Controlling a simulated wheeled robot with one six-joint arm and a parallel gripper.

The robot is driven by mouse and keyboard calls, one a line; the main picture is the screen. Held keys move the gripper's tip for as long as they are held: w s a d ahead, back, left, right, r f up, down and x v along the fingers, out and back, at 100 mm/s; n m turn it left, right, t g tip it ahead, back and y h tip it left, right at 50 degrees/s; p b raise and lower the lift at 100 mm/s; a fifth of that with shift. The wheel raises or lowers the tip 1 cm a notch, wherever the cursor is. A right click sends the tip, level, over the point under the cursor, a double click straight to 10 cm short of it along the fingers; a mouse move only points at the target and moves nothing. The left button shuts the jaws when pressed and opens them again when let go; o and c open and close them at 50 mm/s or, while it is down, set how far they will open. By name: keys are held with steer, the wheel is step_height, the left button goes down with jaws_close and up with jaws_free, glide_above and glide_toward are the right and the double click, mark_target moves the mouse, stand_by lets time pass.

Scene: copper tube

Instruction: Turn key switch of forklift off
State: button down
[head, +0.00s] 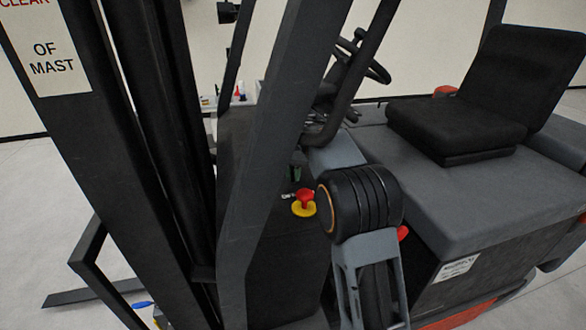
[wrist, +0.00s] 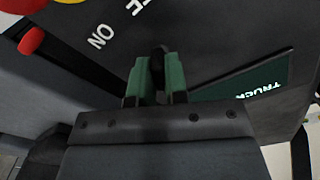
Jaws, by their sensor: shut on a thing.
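In the wrist view my gripper (wrist: 157,85) has its green fingers shut on the small dark key of the key switch (wrist: 158,57), at the forklift's dark panel. The fingers hide most of the key and its base. A white "ON" label (wrist: 100,37) is printed on the panel to the left of the fingers. In the head view my gripper (head: 297,167) reaches the panel just behind the red button, and its green fingertips partly show. The key cannot be made out there.
A red emergency button on a yellow base (head: 305,203) sits close to my gripper. A dark mast post (head: 270,130) stands just left of it. The steering wheel (head: 375,65) and black seat (head: 470,105) are behind and right. A green plate reading "TRUCK" (wrist: 245,85) is on the panel.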

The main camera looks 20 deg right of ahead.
steer(key=n, duration=0.5)
steer(key=shift+p, duration=0.35)
steer(key=shift+n, duration=0.4)
steer(key=c, duration=1.1)
jaws_free()
steer(key=shift+c, duration=0.2)
steer(key=shift+r, duration=0.1)
step_height(320, 180, up, 14)
steer(key=shift+f, duration=0.2)
